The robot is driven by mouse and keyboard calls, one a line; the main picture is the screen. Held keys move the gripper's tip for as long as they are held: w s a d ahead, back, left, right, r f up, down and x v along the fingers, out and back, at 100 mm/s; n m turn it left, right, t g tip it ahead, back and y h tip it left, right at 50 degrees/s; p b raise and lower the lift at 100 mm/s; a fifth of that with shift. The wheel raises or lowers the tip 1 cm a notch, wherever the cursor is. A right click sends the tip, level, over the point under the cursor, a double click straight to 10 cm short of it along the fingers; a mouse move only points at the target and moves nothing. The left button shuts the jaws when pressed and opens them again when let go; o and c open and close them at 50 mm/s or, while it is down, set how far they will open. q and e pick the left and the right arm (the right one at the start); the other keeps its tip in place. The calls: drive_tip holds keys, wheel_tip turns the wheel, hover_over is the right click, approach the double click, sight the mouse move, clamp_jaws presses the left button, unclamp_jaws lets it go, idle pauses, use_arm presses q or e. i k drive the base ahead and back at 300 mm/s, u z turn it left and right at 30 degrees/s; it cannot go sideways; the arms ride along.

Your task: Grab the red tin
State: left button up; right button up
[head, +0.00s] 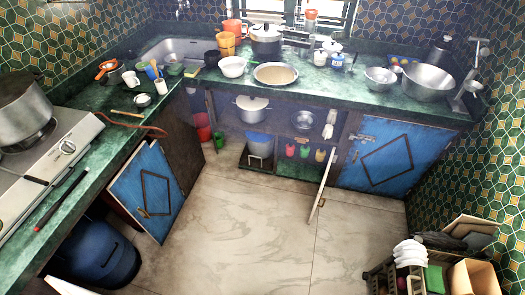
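I cannot tell for certain which thing is the red tin. A small red container (290,149) stands on the low shelf under the back counter, beside a green one (304,151) and a yellow one (320,155). A larger red container (203,127) sits in the shade near the inner corner of the cabinets. A small red-topped item (311,14) stands at the window. Neither of my grippers shows in the head view, so their state is hidden.
A blue cabinet door (150,190) stands open at the left, and another door (321,187) juts out edge-on at the back. The tiled floor (250,235) between is clear. A crate (381,280) and a cardboard box (474,278) stand at the lower right. A blue gas cylinder (98,252) is under the left counter.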

sight(290, 153)
drive_tip(key=u, duration=0.15)
drive_tip(key=i, duration=1.4)
drive_tip(key=z, duration=1.9)
